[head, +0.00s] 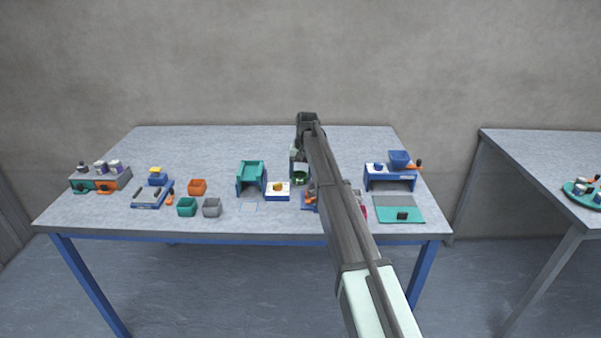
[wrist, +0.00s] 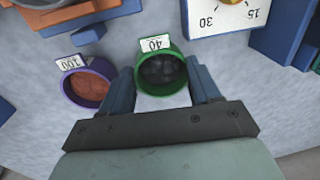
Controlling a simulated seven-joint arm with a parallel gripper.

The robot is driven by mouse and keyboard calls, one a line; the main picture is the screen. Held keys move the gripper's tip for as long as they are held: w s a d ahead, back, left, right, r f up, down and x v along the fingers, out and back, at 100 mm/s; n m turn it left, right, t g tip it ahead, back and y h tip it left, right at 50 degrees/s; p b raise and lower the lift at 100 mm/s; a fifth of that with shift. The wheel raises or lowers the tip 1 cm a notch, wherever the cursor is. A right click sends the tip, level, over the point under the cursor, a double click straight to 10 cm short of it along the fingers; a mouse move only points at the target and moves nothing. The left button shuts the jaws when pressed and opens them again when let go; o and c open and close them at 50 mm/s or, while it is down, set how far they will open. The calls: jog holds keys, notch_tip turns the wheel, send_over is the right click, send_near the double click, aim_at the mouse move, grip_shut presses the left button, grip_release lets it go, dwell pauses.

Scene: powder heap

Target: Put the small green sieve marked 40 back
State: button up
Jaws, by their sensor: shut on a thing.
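The green sieve (wrist: 143,82) carries a white tag marked 40 and has dark grey lumps inside. It sits between the two fingers of my gripper (wrist: 160,84), which is shut on it. In the head view the green sieve (head: 301,179) shows as a small green ring below my gripper, left of my arm. I cannot tell whether it touches the table. A purple sieve (wrist: 66,92) marked 100, with orange-brown contents, is just left of my gripper in the wrist view. My arm hides part of the area to the right in the head view.
A blue and white dial (head: 278,190) with an orange knob is close left of the sieve. A teal stand (head: 251,172) is further left. Orange (head: 197,187), green (head: 187,207) and grey (head: 212,207) bins follow. A blue hopper unit (head: 390,180) stands right. The table's back is clear.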

jog(key=shift+f, duration=0.1)
jog(key=o, duration=1.1)
notch_tip(320, 180, up, 7)
dwell(0.9)
